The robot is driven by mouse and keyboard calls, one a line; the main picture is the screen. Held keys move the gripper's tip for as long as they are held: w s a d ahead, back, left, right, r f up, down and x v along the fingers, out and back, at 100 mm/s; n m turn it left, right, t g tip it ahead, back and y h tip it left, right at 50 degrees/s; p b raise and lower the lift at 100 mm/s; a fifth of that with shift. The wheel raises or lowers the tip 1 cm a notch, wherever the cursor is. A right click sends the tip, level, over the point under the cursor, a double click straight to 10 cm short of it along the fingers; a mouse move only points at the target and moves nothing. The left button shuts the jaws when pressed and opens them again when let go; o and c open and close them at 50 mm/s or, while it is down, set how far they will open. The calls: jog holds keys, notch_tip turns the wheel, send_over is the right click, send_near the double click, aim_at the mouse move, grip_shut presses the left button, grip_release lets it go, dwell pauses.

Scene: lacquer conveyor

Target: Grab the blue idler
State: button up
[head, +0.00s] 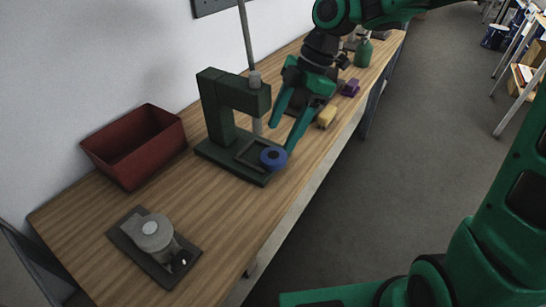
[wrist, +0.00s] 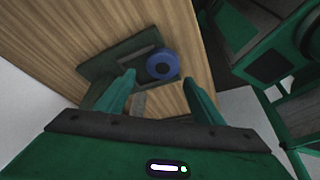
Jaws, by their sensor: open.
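The blue idler (head: 273,157) is a round blue disc with a dark centre hole. It sits at the front corner of the dark green press base (head: 217,152) in the head view. It also shows in the wrist view (wrist: 162,64), ahead of the fingers and nearer the right one. My gripper (head: 280,138) is open, its two green fingers pointing down toward the idler. In the head view one fingertip overlaps the idler's edge; I cannot tell if they touch. In the wrist view my gripper (wrist: 160,84) has nothing between its fingers.
The press column (head: 215,105) and grey rod (head: 247,38) stand beside my gripper. A red bin (head: 136,147) and a grey motor-like part on a dark plate (head: 152,233) are to the left. Yellow (head: 327,117) and purple (head: 351,87) blocks and a green bottle (head: 363,53) lie farther back.

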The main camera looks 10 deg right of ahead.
aim_at(272, 155)
jog(key=shift+x, duration=3.35)
jog(key=shift+s+d, duration=0.1)
jog(key=shift+s, duration=0.05)
jog(key=shift+c, duration=0.3)
jog(key=c, duration=0.9)
jog(key=shift+c, duration=0.2)
jog(key=shift+r, duration=0.15)
